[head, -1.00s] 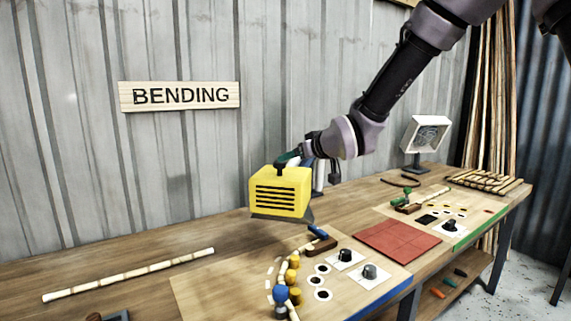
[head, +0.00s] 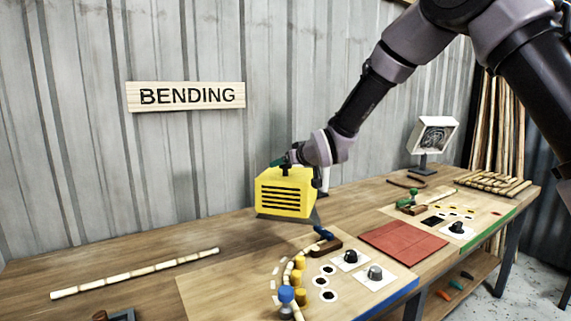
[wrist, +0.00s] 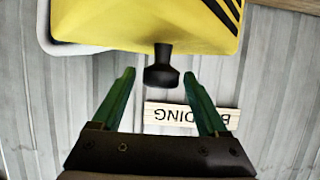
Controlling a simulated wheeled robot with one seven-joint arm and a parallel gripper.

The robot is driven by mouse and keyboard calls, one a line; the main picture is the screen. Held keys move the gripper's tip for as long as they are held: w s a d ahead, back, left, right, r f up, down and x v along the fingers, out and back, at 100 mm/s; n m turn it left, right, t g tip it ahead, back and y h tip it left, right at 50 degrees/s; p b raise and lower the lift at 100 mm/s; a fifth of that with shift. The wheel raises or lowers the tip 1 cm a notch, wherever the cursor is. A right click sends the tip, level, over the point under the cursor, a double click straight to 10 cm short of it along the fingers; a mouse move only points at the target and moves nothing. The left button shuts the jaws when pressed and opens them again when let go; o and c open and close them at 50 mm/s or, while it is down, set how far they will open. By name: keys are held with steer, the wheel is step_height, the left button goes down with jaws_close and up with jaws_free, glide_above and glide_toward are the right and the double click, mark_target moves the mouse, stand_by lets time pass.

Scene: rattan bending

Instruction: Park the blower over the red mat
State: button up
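The yellow blower (head: 285,192), a box with dark slots in its front, stands clear above the bench at the picture's middle in the head view. It fills the top of the wrist view (wrist: 150,22). A black knob (wrist: 162,72) sticks out of it. My gripper (wrist: 160,75) has its green fingers apart, one on each side of the knob, with a visible gap on both sides. In the head view my gripper is at the blower's top, partly hidden. The red mat (head: 402,242) lies flat on the bench, right of the blower and empty.
A white fan (head: 433,135) and a rattan rack (head: 493,185) stand at the far right. A cane (head: 135,273) lies left.

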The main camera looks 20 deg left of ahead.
jaws_close()
stand_by(1.3)
